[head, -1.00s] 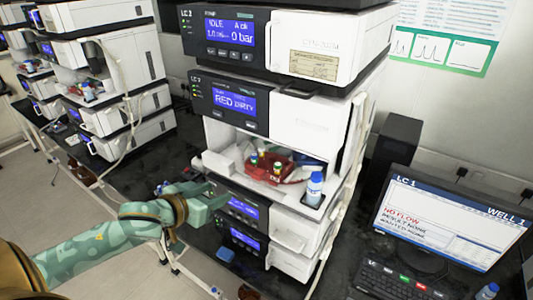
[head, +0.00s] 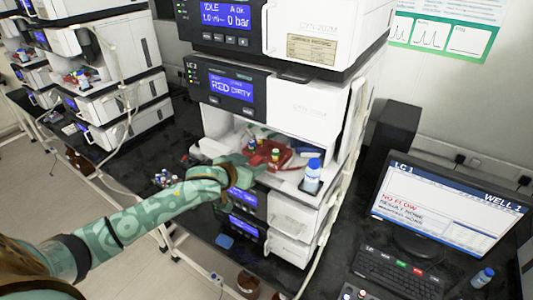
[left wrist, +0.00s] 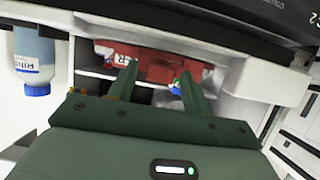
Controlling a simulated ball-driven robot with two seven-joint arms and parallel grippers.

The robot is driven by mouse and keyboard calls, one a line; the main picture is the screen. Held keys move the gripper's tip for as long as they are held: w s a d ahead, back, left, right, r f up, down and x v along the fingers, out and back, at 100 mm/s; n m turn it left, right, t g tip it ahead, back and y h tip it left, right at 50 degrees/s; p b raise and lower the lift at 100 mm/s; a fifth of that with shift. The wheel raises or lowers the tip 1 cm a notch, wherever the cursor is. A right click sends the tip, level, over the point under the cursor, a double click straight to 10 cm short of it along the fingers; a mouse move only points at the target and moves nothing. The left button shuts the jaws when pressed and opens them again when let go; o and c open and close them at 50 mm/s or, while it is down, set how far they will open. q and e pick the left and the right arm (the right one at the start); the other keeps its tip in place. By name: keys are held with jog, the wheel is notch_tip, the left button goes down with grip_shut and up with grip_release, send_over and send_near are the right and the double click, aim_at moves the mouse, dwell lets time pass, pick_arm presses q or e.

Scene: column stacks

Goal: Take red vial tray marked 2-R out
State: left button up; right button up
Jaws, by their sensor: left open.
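The red vial tray (head: 268,155) sits in the open bay of the middle instrument, with a few coloured-cap vials on it. In the left wrist view the red tray (left wrist: 150,65) lies just past the fingertips, its label only partly readable as "ER". I cannot read 2-R. My left gripper (head: 243,166) is at the tray's near left side in the head view. In the left wrist view its two fingers (left wrist: 158,72) are apart, one toward each side of the tray's front, with nothing clearly clamped. A blue cap shows by the right finger. My right gripper is not in view.
Several small vials (head: 165,178) stand on the dark bench left of the instrument. The bay's top housing hangs close above. A monitor and keyboard (head: 400,275) are at right.

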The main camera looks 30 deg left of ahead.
pick_arm(q)
jog(key=shift+w+f, duration=0.15)
jog(key=shift+w, duration=0.25)
jog(key=shift+s, duration=0.1)
jog(key=c, duration=0.9)
jog(key=shift+r, duration=0.45)
jog(key=s+r, duration=0.8)
jog(key=s, duration=0.1)
jog(key=s+r+p, duration=0.1)
jog(key=s+r, duration=0.3)
jog(key=s, duration=0.1)
jog(key=shift+d+r, duration=0.1)
jog(key=shift+d, duration=0.3)
